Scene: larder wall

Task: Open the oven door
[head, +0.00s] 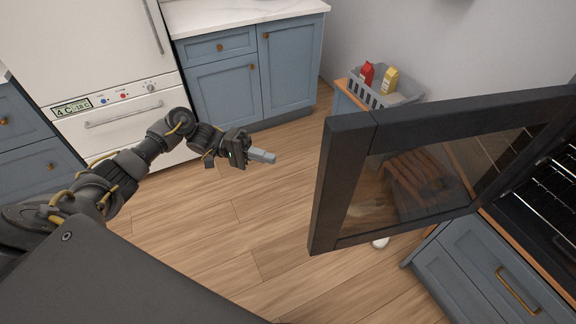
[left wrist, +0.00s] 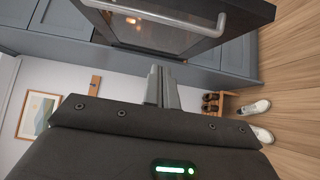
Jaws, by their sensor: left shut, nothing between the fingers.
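The oven door (head: 343,180) is a dark frame with a glass pane. In the head view it stands swung wide open on the right, and wire racks (head: 545,185) show in the oven behind it. In the left wrist view the door (left wrist: 205,42) is at the top, with its silver bar handle (left wrist: 170,20) on the outer face. My left gripper (head: 263,156) is shut and empty, left of the door and apart from it. Its closed fingers (left wrist: 161,86) show in the wrist view, clear of the handle. My right gripper is not in view.
Blue cabinets (head: 228,95) and a white fridge (head: 105,55) stand at the back left. A grey basket (head: 385,95) with red and yellow packets is behind the door. Shoes (left wrist: 258,107) lie on the floor by a wooden rack (left wrist: 222,103). The floor (head: 215,225) between is clear.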

